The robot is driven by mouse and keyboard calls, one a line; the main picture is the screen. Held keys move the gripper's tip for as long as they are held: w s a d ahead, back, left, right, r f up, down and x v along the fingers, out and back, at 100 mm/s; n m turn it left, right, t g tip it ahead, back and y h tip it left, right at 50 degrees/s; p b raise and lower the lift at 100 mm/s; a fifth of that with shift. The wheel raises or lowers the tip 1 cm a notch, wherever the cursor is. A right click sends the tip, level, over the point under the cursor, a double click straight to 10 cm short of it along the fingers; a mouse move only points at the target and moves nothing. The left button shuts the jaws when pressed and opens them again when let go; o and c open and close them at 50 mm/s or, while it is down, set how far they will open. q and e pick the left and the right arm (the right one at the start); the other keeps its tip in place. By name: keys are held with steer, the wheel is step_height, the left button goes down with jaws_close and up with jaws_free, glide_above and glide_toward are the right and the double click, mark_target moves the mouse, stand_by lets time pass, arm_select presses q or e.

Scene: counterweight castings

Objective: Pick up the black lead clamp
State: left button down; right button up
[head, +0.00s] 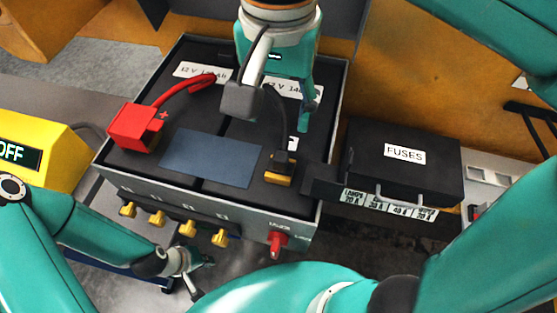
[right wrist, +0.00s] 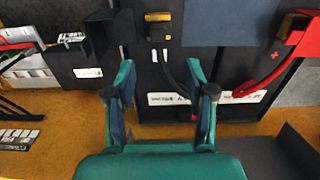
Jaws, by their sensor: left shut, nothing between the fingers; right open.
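The black lead clamp (head: 284,160) sits at the front right of the battery box, against a brass block, with its black cable arching up behind it. In the right wrist view the clamp (right wrist: 158,33) shows at the top, beyond and between the fingertips. My right gripper (head: 303,115) hangs above the box, behind the clamp and apart from it. It is open and empty, and both fingers show in the right wrist view (right wrist: 160,66). My dark wrist camera and arm hide part of it in the head view. My left gripper (head: 190,275) is shut and empty, low in front of the box.
The grey battery box (head: 140,178) holds two dark batteries, a red clamp (head: 135,128) and a blue plate (head: 211,158). Brass knobs (head: 157,217) and a red switch (head: 277,240) stick out in front. A black fuse box (head: 400,175) stands close on the right. A yellow box (head: 40,145) is left.

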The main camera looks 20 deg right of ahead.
glide_above(280, 156)
step_height(280, 156, down, 6)
steer(key=shift+r, duration=0.1)
steer(key=shift+f, duration=2.8)
steer(key=shift+c, duration=0.3)
jaws_close()
